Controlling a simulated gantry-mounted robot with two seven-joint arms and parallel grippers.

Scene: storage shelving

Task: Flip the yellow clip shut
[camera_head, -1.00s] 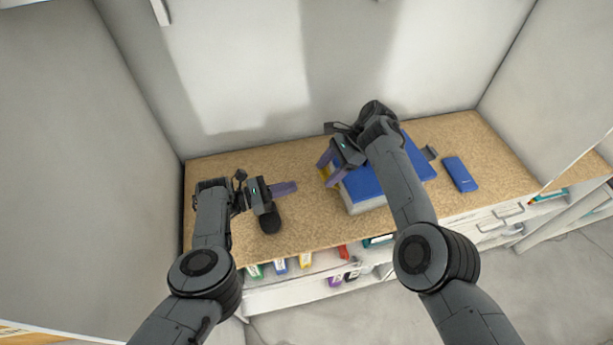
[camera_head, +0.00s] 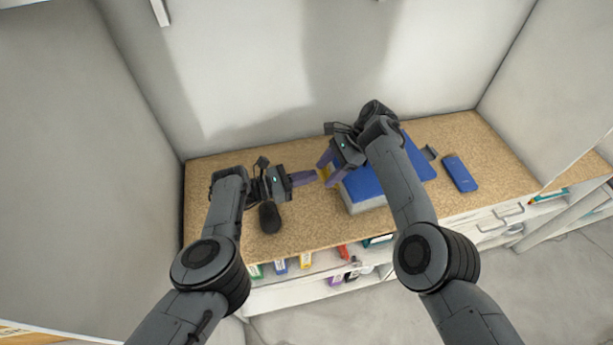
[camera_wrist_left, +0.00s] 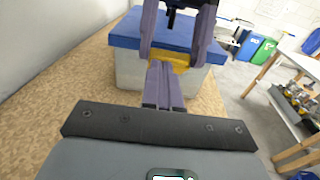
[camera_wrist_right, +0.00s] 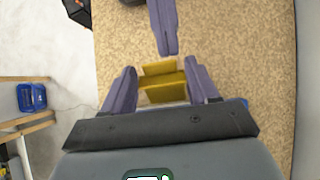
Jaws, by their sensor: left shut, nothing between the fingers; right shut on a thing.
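The yellow clip (camera_head: 326,174) is on the left side of a grey box with a blue lid (camera_head: 366,184). In the right wrist view the clip (camera_wrist_right: 163,88) shows two yellow plates, spread apart. My right gripper (camera_head: 329,166) is shut on the clip, one finger at each end; the left wrist view (camera_wrist_left: 172,58) shows this too. My left gripper (camera_head: 314,176) is shut and empty, its joined fingertips (camera_wrist_left: 164,100) pointing at the clip from the left. Whether they touch it, I cannot tell. The fingers hide part of the clip in the left wrist view.
The box stands on a speckled brown shelf top (camera_head: 305,222). A dark rounded object (camera_head: 269,218) lies below my left gripper. A flat blue item (camera_head: 460,174) lies right of the box. Walls close the left and back sides. The shelf's front middle is clear.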

